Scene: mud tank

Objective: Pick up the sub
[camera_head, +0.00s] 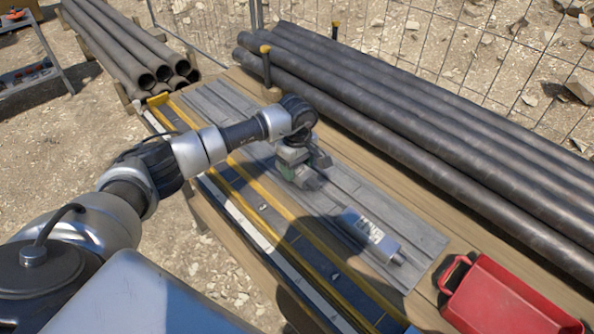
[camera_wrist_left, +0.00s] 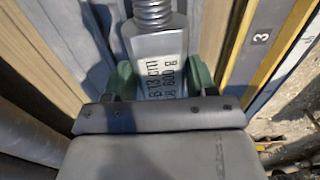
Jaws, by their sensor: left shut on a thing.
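My left gripper (camera_head: 303,176) is over the grey slatted board (camera_head: 407,204) on the wooden bench. In the left wrist view its green fingers (camera_wrist_left: 163,82) are shut on a silver metal sub (camera_wrist_left: 157,47). This sub has a threaded end pointing away from the gripper and dark printing that reads roughly "B 13 cm 600 g". In the head view the gripper mostly hides it, and I cannot tell whether it touches the board. A second silver piece (camera_head: 370,232) with a printed label and a narrower end lies on the board, nearer and to the right. My right gripper is not in view.
A red tray (camera_head: 510,296) with a handle stands at the lower right. Long dark pipes (camera_head: 430,120) lie along the back, before a wire mesh fence. A yellow-edged marked strip (camera_head: 262,205) runs along the board's front. Yellow-capped posts (camera_head: 266,62) stand behind. More pipes (camera_head: 125,45) lie at upper left.

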